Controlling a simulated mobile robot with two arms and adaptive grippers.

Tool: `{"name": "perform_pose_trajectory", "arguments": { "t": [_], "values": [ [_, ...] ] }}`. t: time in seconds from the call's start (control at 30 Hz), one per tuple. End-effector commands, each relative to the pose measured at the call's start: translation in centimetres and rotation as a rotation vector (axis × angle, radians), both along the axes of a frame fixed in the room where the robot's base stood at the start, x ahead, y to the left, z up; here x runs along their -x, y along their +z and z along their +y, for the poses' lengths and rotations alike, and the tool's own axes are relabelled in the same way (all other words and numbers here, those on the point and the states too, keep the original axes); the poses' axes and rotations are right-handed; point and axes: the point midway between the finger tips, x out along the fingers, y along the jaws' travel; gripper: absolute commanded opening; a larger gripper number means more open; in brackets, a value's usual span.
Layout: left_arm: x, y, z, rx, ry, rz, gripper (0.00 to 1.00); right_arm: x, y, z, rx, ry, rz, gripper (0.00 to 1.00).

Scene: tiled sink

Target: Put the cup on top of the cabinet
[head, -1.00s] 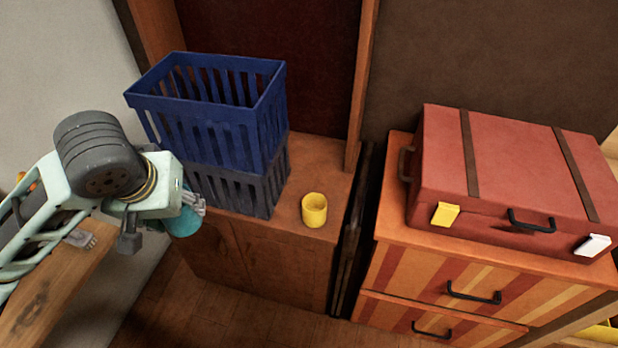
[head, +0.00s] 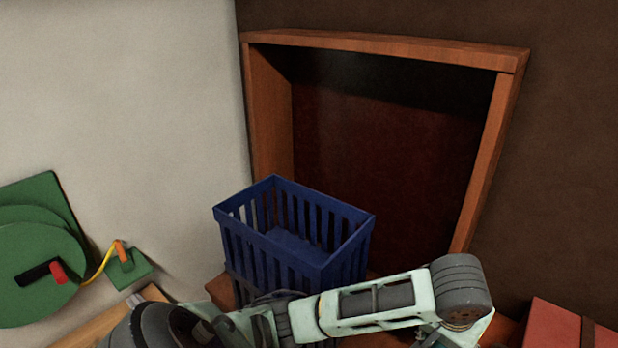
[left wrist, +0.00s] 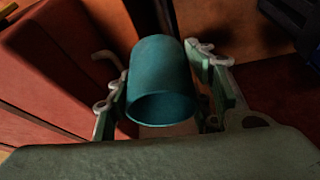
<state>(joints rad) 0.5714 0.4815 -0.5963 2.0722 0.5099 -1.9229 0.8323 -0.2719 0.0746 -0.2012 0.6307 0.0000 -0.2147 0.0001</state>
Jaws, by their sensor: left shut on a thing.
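A teal cup (left wrist: 162,75) is between the fingers of my left gripper (left wrist: 163,88) in the left wrist view. The gripper is shut on the cup's sides, with its open rim facing the camera. In the head view my left arm reaches across the bottom to the right, and its gripper and the cup are out of frame or hidden. My right gripper is not in view.
A blue slatted basket (head: 295,240) stands on the cabinet. A wooden frame (head: 385,45) rises behind it. The red suitcase (head: 570,330) shows at the bottom right. A green hose reel (head: 40,250) is at the left wall. The yellow cup is out of sight.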

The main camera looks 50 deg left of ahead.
Motion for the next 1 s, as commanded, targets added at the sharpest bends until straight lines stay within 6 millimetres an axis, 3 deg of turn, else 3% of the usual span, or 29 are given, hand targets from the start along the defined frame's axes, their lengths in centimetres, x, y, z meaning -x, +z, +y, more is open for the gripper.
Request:
{"name": "perform_pose_trajectory", "arguments": {
  "t": [0.03, 0.2, 0.33, 0.47, 0.63, 0.77, 1.0],
  "values": [
    [0.2, -1.2, 0.2, 0.007, 0.029, 0.019, 0.23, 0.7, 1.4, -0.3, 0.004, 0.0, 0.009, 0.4],
    [0.9, -5.8, 2.5, 0.002, 0.104, 0.013, 0.23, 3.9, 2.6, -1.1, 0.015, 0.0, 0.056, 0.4],
    [1.9, -8.3, 4.1, -0.001, 0.138, 0.006, 0.23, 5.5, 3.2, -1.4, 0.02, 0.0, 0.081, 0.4],
    [2.7, -9.7, 4.9, -0.002, 0.153, 0.001, 0.23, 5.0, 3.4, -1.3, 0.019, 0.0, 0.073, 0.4],
    [2.9, -10.2, 5.3, -0.004, 0.159, -0.003, 0.23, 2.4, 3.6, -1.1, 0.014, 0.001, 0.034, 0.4],
    [2.5, -10.7, 6.2, -0.007, 0.16, -0.001, 0.23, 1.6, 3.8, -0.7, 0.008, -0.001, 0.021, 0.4],
    [0.1, -13.7, 10.9, -0.007, 0.162, 0.0, 0.23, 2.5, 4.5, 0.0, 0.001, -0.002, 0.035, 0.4]
  ]
}}
